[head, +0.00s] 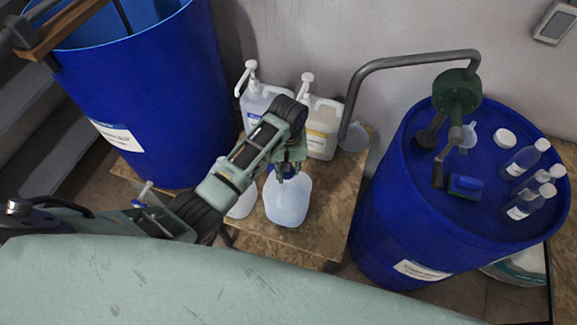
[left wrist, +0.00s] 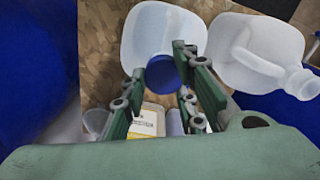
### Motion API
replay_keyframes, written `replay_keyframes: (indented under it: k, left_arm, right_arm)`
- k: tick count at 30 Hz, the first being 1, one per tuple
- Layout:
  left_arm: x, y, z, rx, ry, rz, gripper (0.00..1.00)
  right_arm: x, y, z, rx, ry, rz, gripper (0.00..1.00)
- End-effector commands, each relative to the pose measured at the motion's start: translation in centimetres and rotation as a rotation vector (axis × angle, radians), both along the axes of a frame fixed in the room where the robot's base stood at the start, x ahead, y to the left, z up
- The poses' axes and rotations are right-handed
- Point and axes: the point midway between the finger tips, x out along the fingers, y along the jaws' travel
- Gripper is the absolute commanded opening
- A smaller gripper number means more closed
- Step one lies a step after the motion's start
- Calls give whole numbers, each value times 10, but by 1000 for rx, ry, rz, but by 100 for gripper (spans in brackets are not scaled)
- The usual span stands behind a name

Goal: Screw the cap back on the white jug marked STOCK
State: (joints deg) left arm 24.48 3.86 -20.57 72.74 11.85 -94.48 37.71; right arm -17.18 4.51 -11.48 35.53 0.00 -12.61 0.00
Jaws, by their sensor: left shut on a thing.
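My left gripper (head: 284,172) points down over a white jug (head: 288,203) on the wooden stand. In the left wrist view the gripper (left wrist: 162,68) is shut on a blue cap (left wrist: 162,74), one finger on each side. The cap is at the mouth end of this jug (left wrist: 158,30); I cannot tell whether it is seated or just above the neck. A second white jug (left wrist: 262,52) stands beside it with a bare, open mouth; in the head view this jug (head: 243,205) is partly behind my arm. No STOCK marking is readable on either jug. My right gripper is out of view.
Two pump bottles, one bluish (head: 256,106) and one with a yellow label (head: 321,140), stand behind on the wooden stand (head: 327,225). A large blue drum (head: 150,80) is at left. Another blue drum (head: 400,215) at right carries a hand pump (head: 456,92) and several small bottles.

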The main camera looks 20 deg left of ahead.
Motion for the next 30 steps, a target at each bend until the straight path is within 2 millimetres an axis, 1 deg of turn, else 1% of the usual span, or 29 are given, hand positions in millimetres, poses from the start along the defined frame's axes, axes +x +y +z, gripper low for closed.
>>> replay_keyframes:
  k: [3,12,14,18,22,25,30]
  left_arm:
    - [-3,0,-2,2,7,-52,19]
    - [-3,0,-3,2,8,-73,19]
    - [-3,1,-3,3,8,-128,19]
    - [-4,1,-3,4,9,-338,19]
    - [-5,1,-3,2,10,-495,19]
    - [-5,1,-3,2,9,-547,19]
    - [-6,1,-4,1,10,-553,19]
  right_arm:
    - [0,-1,0,-1,0,0,0]
    - [0,-2,0,-2,1,0,0]
    - [0,-2,0,-2,1,0,0]
    - [0,-2,0,-3,0,0,0]
    - [0,-2,0,-3,0,0,0]
    - [0,-2,0,-2,1,0,0]
    - [0,-2,0,-2,1,0,0]
